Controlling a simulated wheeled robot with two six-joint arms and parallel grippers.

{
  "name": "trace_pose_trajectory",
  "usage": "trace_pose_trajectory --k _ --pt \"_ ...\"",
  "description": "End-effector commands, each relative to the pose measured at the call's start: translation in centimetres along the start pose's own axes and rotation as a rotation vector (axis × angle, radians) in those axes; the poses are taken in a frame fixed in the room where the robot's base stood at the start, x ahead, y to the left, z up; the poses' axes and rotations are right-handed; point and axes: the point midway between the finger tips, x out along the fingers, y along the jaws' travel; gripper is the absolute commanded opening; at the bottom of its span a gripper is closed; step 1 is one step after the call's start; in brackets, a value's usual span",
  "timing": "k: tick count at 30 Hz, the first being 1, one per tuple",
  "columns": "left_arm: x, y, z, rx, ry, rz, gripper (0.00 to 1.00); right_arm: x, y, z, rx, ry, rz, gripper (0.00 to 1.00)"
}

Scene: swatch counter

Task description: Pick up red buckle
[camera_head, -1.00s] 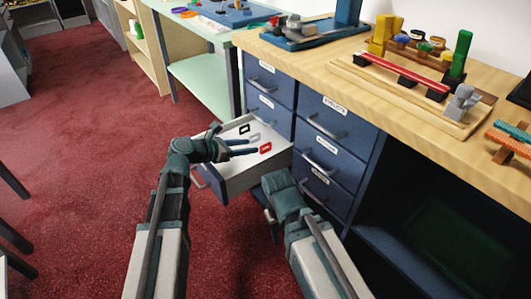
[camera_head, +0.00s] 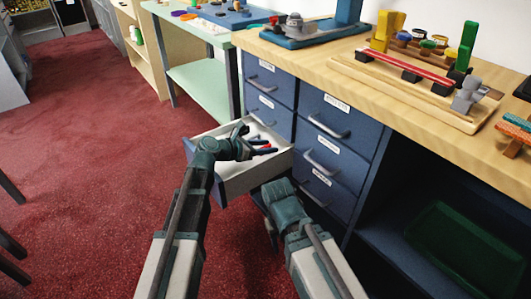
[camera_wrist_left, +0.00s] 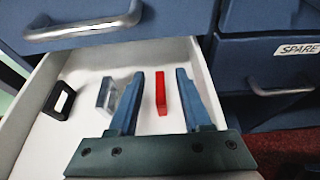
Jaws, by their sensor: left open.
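The red buckle (camera_wrist_left: 161,93) lies in the open white drawer (camera_head: 236,184). In the left wrist view it sits between the two blue fingers of my left gripper (camera_wrist_left: 157,95), apart from both. In the head view the gripper (camera_head: 266,149) is over the drawer and hides most of the buckle. My left gripper is open. My right arm (camera_head: 285,205) is in front of the cabinet, to the right of the drawer; its fingers cannot be made out.
A clear buckle (camera_wrist_left: 107,94) and a black buckle (camera_wrist_left: 58,99) lie left of the red one. The drawer walls (camera_wrist_left: 204,75) surround them closely. Shut blue drawers (camera_head: 330,150) stand beside and above.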

Motion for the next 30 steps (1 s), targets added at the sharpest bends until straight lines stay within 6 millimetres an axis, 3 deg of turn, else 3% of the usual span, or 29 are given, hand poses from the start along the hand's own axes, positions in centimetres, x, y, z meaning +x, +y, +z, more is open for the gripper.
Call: trace_pose_trajectory --k 5,13,30 --pt "-0.07 -0.02 0.04 0.0 0.0 0.001 0.47 -0.07 0.01 0.0 0.0 0.0 0.0 0.5" --pt "-0.09 -0.01 0.03 0.0 0.0 0.001 0.0 -0.07 0.01 0.0 0.0 0.0 0.0 0.5" --pt "-0.3 0.03 0.41 0.001 0.0 0.0 0.0 -0.5 0.05 0.03 -0.001 0.0 0.0 0.5"
